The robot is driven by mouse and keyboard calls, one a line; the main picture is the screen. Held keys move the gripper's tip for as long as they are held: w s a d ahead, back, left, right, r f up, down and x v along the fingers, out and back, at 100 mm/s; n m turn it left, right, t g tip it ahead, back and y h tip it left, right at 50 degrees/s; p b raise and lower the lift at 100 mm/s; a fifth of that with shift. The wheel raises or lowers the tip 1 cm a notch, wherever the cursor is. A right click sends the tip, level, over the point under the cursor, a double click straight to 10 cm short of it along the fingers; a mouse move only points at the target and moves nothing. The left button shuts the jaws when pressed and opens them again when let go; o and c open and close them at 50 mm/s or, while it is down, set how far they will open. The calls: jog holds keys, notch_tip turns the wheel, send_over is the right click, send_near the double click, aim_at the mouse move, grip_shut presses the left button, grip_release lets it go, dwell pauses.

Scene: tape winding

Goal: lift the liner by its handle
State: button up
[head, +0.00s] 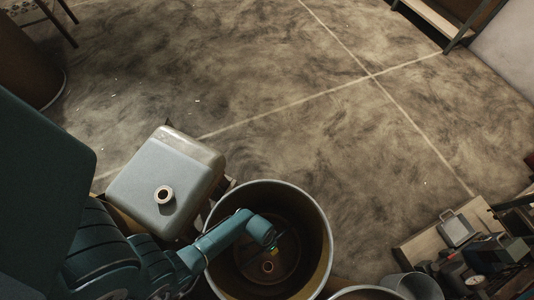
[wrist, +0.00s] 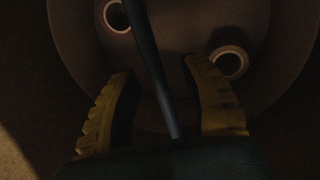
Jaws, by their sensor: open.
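My gripper (head: 277,248) reaches down inside a large round open drum (head: 322,215) in the head view. In the wrist view the two yellow ribbed fingers of my gripper (wrist: 156,66) are spread apart. A thin dark bar (wrist: 147,50), which looks like the handle, runs between them with gaps on both sides near the tips. Behind it is a round brown plate (wrist: 175,22) with two ringed holes, apparently part of the liner. In the head view a brown round bottom with a ring (head: 268,267) shows inside the drum. The liner's outline is too dark to tell.
A grey-green tank (head: 170,170) with a ringed opening stands left of the drum, close to my arm. A grey bucket (head: 415,285) and a bench with tools (head: 457,230) are at the lower right. The floor (head: 290,70) beyond is clear.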

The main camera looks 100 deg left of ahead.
jog(key=shift+a+f, duration=0.1)
jog(key=shift+f, duration=0.1)
dwell(0.4)
grip_shut()
